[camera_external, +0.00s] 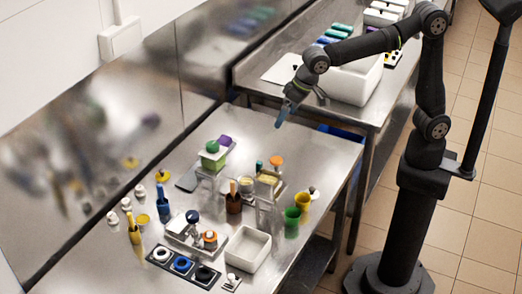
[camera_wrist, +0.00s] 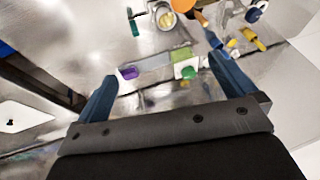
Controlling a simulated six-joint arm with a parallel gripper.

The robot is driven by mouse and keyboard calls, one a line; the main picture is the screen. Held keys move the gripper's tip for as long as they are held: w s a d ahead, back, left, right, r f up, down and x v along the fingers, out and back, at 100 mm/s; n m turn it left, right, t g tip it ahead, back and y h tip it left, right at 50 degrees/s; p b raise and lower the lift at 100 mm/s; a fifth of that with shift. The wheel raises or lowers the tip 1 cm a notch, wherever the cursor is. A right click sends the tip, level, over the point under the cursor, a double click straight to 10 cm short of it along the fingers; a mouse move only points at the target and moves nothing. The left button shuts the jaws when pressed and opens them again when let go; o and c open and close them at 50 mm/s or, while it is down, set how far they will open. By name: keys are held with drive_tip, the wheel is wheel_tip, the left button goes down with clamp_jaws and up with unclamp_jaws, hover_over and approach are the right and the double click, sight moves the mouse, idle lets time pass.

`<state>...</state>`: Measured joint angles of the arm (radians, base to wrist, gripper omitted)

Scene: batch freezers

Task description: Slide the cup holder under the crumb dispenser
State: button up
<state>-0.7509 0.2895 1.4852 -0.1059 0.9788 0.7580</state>
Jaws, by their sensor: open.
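Two small clear stands with boxes on top are on the steel table: one with a green-filled box (camera_external: 213,158) and green knob, one with a pale yellow box (camera_external: 268,179). The pale yellow one looks most like the crumb dispenser. An orange knob (camera_external: 277,160) and a teal knob (camera_external: 259,165) stand behind it; I cannot tell which part is the cup holder. A purple knob (camera_external: 224,140) stands behind the green box, also in the wrist view (camera_wrist: 128,73). My gripper (camera_external: 281,122) is open and empty, above the table's far end, apart from everything.
Green (camera_external: 291,223) and yellow (camera_external: 303,201) cups stand at the right edge. The table's far right is clear. A second table holds a white tub (camera_external: 355,84).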

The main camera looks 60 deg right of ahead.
drive_tip(key=shift+c, duration=0.2)
drive_tip(key=c, duration=0.4)
drive_tip(key=shift+g+h, duration=0.4)
drive_tip(key=shift+g, duration=0.3)
drive_tip(key=w+f, duration=0.1)
drive_tip(key=w, duration=0.1)
drive_tip(key=w+f, duration=0.2)
drive_tip(key=shift+w+d+f, duration=0.1)
drive_tip(key=shift+f, duration=0.1)
drive_tip(key=c, duration=0.9)
drive_tip(key=g+h, duration=0.1)
drive_tip(key=g, duration=0.2)
approach(259, 162)
wheel_tip(259, 162, down, 12)
drive_tip(key=shift+f, duration=0.1)
clamp_jaws()
